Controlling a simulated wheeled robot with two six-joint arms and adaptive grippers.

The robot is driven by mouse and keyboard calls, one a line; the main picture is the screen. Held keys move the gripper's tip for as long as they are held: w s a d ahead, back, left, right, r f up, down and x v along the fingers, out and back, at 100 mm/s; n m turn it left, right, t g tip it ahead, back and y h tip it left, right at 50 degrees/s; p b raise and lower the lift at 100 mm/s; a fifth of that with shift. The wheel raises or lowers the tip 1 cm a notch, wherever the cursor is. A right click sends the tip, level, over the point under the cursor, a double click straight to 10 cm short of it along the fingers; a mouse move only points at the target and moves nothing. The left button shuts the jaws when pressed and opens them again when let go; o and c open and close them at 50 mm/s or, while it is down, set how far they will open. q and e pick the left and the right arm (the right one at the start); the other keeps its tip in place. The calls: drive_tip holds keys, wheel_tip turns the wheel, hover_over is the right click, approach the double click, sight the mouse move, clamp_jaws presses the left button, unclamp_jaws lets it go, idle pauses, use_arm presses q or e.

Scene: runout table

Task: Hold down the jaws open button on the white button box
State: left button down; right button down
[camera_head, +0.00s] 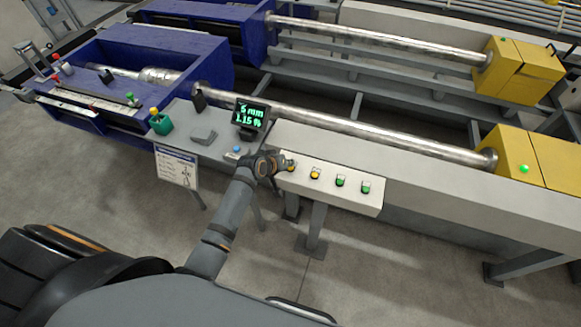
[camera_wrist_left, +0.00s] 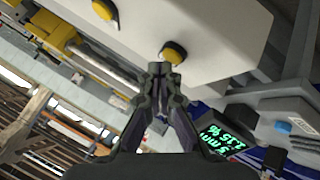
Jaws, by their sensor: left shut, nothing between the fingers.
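The white button box (camera_head: 330,192) hangs on the front of the runout table, with a row of yellow and green buttons. The leftmost yellow button (camera_head: 291,167) is partly hidden by my left gripper (camera_head: 281,164). In the wrist view my left gripper (camera_wrist_left: 162,75) is shut, empty, its tips pointing at a yellow button (camera_wrist_left: 174,50). The tips overlap that button's lower edge; I cannot tell whether they touch or press it. A second yellow button (camera_wrist_left: 104,9) is farther along the box (camera_wrist_left: 215,35). I cannot read any button labels. My right gripper is not in view.
A display (camera_head: 251,113) with green figures stands left of the box, near a blue button (camera_head: 236,149) and a green-based control (camera_head: 160,122). Steel bars run between blue housings and yellow blocks (camera_head: 515,158). Floor in front of the box is clear.

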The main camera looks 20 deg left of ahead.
use_arm(q)
drive_tip(key=shift+f, duration=0.5)
idle(1.1)
idle(0.6)
drive_tip(key=shift+r+p, duration=0.9)
wheel_tip(320, 180, up, 5)
drive_tip(key=p, duration=0.5)
drive_tip(key=shift+r, duration=0.1)
